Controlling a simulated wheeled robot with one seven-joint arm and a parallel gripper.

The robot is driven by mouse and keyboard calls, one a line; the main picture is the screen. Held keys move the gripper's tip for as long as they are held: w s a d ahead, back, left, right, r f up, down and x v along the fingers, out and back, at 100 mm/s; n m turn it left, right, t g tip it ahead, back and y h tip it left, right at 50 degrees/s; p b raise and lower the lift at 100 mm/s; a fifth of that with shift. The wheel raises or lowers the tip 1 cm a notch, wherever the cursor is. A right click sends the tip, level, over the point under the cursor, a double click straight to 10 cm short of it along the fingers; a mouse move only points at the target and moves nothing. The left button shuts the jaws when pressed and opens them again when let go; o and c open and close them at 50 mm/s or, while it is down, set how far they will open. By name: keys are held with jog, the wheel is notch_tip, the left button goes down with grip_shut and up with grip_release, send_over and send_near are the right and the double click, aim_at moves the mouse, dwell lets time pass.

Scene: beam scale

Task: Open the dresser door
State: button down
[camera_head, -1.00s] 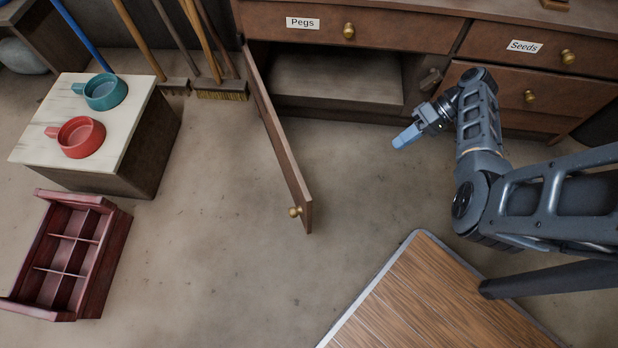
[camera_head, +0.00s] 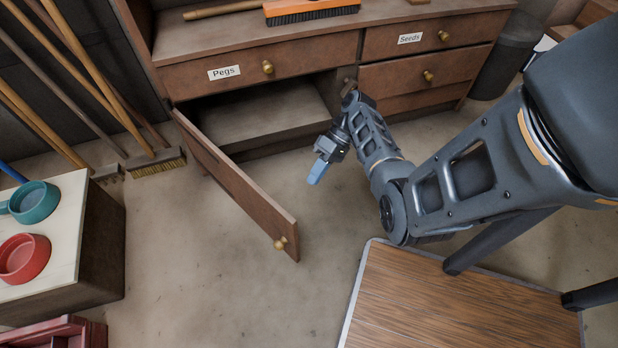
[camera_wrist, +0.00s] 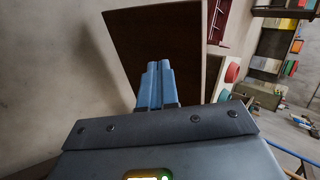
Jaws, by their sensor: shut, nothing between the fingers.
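The brown dresser (camera_head: 300,62) stands along the back in the head view. Its lower left door (camera_head: 228,183) is swung wide out from the left side of the cabinet, with a brass knob (camera_head: 281,244) near its free end. The open compartment (camera_head: 250,115) shows an empty shelf. My gripper (camera_head: 317,174) has pale blue fingers and is shut and empty, to the right of the door and apart from it. In the wrist view the fingers (camera_wrist: 158,85) are together, with the door's dark inner face (camera_wrist: 150,40) beyond them.
A pale-topped block with a teal cup (camera_head: 34,202) and a red cup (camera_head: 22,258) stands at the left. Brooms (camera_head: 156,163) lean behind it. A wood-topped table (camera_head: 450,305) is at the lower right. The floor between door and table is clear.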

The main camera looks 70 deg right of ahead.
jog(key=w+a+f+b, duration=0.1)
jog(key=w+a+f, duration=0.3)
jog(key=a, duration=0.4)
jog(key=shift+a+f, duration=0.2)
jog(key=shift+f, duration=0.25)
jog(key=w+a+m+p, duration=0.1)
jog(key=w+a, duration=0.3)
jog(key=a, duration=0.3)
jog(key=w+a+m+t+h+p, duration=0.1)
jog(key=w+a+p, duration=0.1)
jog(key=w+a, duration=0.2)
jog(key=a, duration=0.3)
jog(key=shift+w+a+t, duration=0.3)
jog(key=shift+w+a, duration=0.05)
